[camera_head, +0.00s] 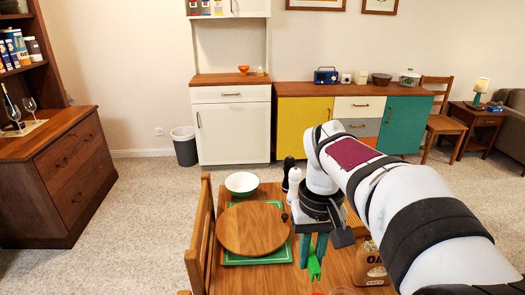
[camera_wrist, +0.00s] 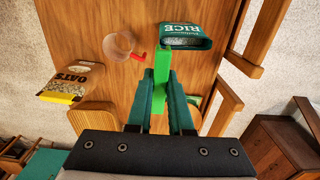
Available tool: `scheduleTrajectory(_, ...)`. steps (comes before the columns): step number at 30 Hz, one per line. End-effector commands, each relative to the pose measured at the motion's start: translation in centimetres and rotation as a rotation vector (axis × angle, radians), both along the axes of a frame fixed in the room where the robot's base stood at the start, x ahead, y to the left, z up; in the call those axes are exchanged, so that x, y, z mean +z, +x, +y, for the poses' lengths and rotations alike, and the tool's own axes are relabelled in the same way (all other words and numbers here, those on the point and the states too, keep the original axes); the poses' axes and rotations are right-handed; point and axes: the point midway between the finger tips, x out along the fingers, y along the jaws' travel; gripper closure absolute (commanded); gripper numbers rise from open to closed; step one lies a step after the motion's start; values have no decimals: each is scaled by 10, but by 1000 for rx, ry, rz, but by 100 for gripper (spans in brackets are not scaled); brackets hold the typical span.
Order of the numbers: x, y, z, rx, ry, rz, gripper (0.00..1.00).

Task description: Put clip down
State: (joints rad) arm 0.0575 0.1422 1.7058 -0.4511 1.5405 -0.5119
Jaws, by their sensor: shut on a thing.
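The bright green clip (camera_head: 314,264) is between the teal fingers of my gripper (camera_head: 313,240), above the wooden table. In the wrist view, the clip (camera_wrist: 158,76) sticks out past the fingertips of my gripper (camera_wrist: 161,82), which is shut on it. The clip's far end is close to a green rice bag (camera_wrist: 184,37); I cannot tell whether they touch. The clip appears to be held above the wooden table (camera_wrist: 88,30), and the exact height is unclear.
An oats bag (camera_head: 370,266) stands right of my gripper, partly behind my arm. A green-and-white bowl (camera_head: 242,183) and mills (camera_head: 289,172) stand farther back. A clear round vessel (camera_wrist: 118,45) and small red object (camera_wrist: 138,57) are nearby.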

Motion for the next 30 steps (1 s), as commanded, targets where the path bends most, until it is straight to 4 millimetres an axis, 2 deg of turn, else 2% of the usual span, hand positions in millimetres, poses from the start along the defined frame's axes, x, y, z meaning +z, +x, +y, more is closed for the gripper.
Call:
scheduleTrajectory(5, -27, 5, -70, -11, 0, 5, 100)
scheduleTrajectory(9, -48, -2, -128, -10, 1, 4, 100)
scheduleTrajectory(13, -61, -9, -158, -4, 0, 2, 100)
scheduleTrajectory(16, -72, -1, -154, 2, 1, 3, 100)
scheduleTrajectory(24, -119, 54, -97, 4, 0, 3, 100)
scheduleTrajectory(30, -140, 71, -80, 1, 0, 3, 100)
